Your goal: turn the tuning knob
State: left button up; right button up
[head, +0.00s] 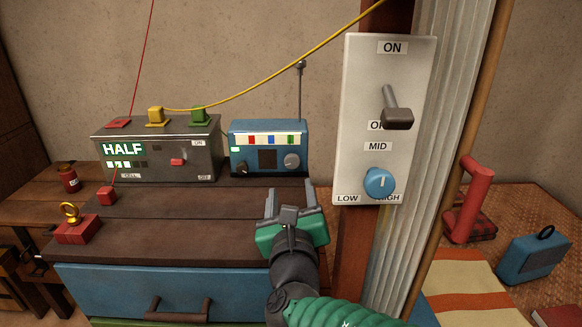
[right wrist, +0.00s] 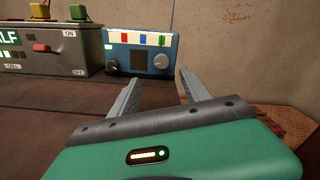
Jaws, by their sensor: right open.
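The blue radio (head: 267,165) stands at the back of the dark wooden top, with a grey knob (head: 292,160) at its right and a small black knob (head: 242,168) at its left. No label shows which one is for tuning. The right wrist view also shows the radio (right wrist: 140,66), the grey knob (right wrist: 161,61) and the black knob (right wrist: 112,65). My right gripper (head: 290,200) is open and empty in front of the radio, below the grey knob and apart from it. Its fingers (right wrist: 158,80) point toward the radio's right part. My left gripper is not in view.
A grey battery box (head: 160,152) marked HALF stands left of the radio, with red, yellow and green terminals. A white panel (head: 357,90) with a lever (head: 397,108) and blue dial (head: 379,183) is at right. A red block with a ring (head: 76,228) sits at front left.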

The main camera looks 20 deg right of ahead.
aim_at(292, 163)
jog(key=x, duration=0.4)
jog(key=b+x, duration=0.1)
jog(key=x, duration=0.3)
jog(key=b+x, duration=0.1)
jog(key=x, duration=0.2)
jog(key=shift+w+d+f, duration=0.25)
jog(key=shift+w+d, duration=0.05)
jog(key=shift+d, duration=0.05)
jog(key=shift+w+r, duration=0.1)
jog(key=shift+w, duration=0.15)
grip_shut()
jog(key=shift+m+b, duration=0.3)
jog(key=shift+b, duration=0.4)
grip_release()
